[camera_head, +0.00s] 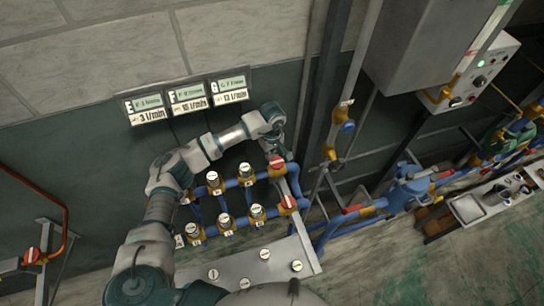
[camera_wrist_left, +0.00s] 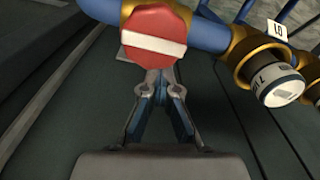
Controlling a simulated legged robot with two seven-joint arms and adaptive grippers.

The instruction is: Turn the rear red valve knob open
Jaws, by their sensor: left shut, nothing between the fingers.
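The rear red valve knob (camera_head: 277,164) sits at the upper right end of the blue pipe manifold in the head view. In the left wrist view the red knob (camera_wrist_left: 152,36) is large at the top, an octagonal face with a white bar lying nearly level across it. My left gripper (camera_head: 280,151) is close beside this knob, partly hidden by its own wrist. In the left wrist view its fingers (camera_wrist_left: 160,78) are shut and empty, with their tips just below the knob's edge; contact cannot be told. My right gripper is not in view.
A second red knob (camera_head: 288,202) sits nearer on the manifold. Several yellow-brass valves with white caps (camera_head: 223,220) line the blue pipes; one capped valve (camera_wrist_left: 277,85) is right of the knob. Three label displays (camera_head: 187,97) hang on the wall. A grey post stands right of the manifold.

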